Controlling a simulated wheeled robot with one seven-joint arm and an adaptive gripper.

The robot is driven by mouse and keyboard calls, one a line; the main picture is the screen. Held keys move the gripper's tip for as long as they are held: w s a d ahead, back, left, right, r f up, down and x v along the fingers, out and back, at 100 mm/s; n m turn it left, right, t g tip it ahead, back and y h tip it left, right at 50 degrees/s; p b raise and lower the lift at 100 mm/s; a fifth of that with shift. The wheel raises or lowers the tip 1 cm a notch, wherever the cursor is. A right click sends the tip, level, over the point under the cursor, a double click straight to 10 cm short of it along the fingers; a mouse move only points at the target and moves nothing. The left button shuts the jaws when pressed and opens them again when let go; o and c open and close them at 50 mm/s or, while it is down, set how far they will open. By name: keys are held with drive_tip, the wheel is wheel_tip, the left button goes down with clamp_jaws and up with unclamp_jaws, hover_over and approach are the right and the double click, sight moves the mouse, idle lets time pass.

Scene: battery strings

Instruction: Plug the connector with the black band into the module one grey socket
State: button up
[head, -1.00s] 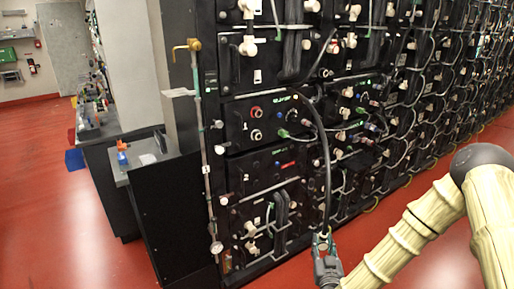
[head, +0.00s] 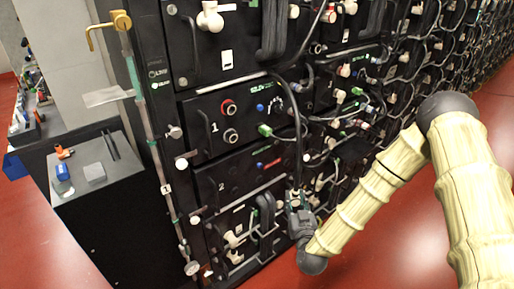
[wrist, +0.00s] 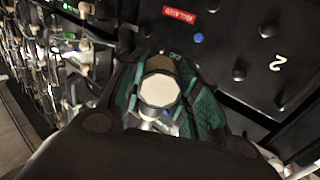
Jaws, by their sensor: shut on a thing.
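The module one panel, marked 1 (head: 215,127), is in the upper middle of the rack in the head view. Its grey socket (head: 231,136) sits just below a red-ringed socket (head: 228,108) and looks empty. My gripper (head: 297,203) is low in front of the rack, below and right of that socket. In the wrist view its teal-padded fingers are shut around a connector with a pale, many-sided end (wrist: 160,90). A black cable (head: 297,125) runs down to my gripper. Fingers hide the connector's sides, so I cannot see a black band.
The module two panel (wrist: 245,70) is close to my gripper. A green connector (head: 265,130) is plugged in right of the grey socket. Cables crowd the rack's right side. A thin vertical pipe (head: 140,105) stands at the rack's left edge, beside a dark cabinet (head: 100,205). Red floor lies in front.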

drive_tip(key=w+a+r+n+g+y, duration=0.1)
drive_tip(key=w+a+r+n+y, duration=0.1)
drive_tip(key=a+r, duration=0.4)
drive_tip(key=w+a+r+n+g+y+p, duration=0.1)
drive_tip(key=a+r+n+g+y, duration=0.1)
drive_tip(key=a+r+n+y, duration=0.2)
wheel_tip(320, 180, up, 7)
drive_tip(key=a+y, duration=0.3)
drive_tip(key=shift+w+n+y, duration=0.3)
drive_tip(key=shift+w, duration=0.1)
drive_tip(key=shift+s+f, duration=0.1)
drive_tip(key=shift+s, duration=0.05)
drive_tip(key=shift+b+x, duration=0.75)
drive_tip(key=shift+x, duration=2.05)
drive_tip(key=shift+b, duration=0.6)
